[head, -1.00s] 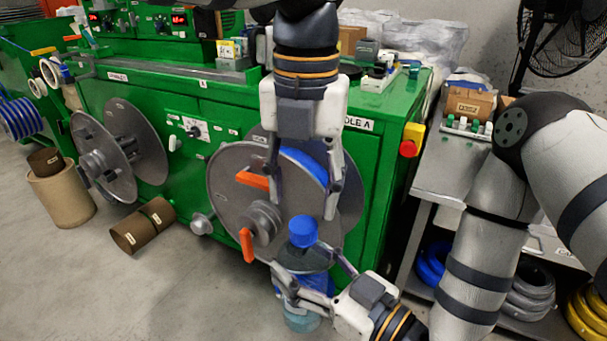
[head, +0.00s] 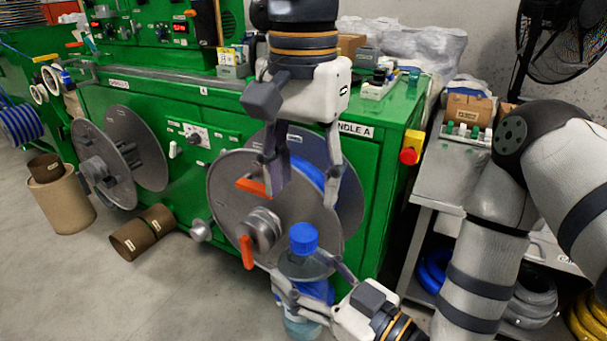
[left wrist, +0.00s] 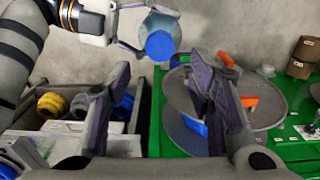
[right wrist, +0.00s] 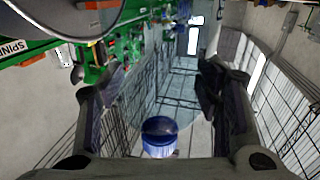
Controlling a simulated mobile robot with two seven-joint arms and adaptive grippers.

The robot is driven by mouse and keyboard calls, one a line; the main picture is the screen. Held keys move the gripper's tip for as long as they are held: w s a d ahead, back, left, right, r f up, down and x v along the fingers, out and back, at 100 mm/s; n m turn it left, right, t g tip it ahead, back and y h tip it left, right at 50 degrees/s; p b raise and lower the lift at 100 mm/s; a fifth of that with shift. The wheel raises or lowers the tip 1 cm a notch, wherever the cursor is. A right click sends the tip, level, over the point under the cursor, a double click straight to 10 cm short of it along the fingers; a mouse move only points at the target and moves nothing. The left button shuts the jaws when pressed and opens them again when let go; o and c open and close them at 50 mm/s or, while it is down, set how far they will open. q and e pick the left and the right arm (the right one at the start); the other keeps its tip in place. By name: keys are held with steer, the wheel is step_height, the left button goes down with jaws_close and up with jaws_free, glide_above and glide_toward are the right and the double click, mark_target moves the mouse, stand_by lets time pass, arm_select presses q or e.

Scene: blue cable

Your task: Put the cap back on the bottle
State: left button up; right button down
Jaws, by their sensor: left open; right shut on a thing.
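A clear bottle (head: 300,268) with a blue band stands upright in my right gripper (head: 309,270), whose fingers are shut around its body. The blue cap (head: 303,237) sits on top of the bottle's neck; whether it is screwed down cannot be told. My left gripper (head: 301,200) is open and empty, pointing down above the cap and clear of it. In the left wrist view the cap (left wrist: 160,45) faces the camera, beyond the open fingers. In the right wrist view the see-through bottle (right wrist: 185,90) fills the space between the fingers, with a blue part below.
A green machine (head: 385,150) with grey reels (head: 235,195) and orange handles stands right behind the grippers. A grey cart (head: 440,165) with cable coils is at right. A cardboard drum (head: 62,200) and brown tubes are on the floor at left. The floor at front left is clear.

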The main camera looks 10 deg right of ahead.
mark_target(303, 232)
arm_select(q)
step_height(303, 232, down, 8)
stand_by(0.6)
steer(key=shift+c, duration=0.3)
jaws_close()
steer(key=shift+m, duration=1)
steer(key=shift+o, duration=0.6)
jaws_free()
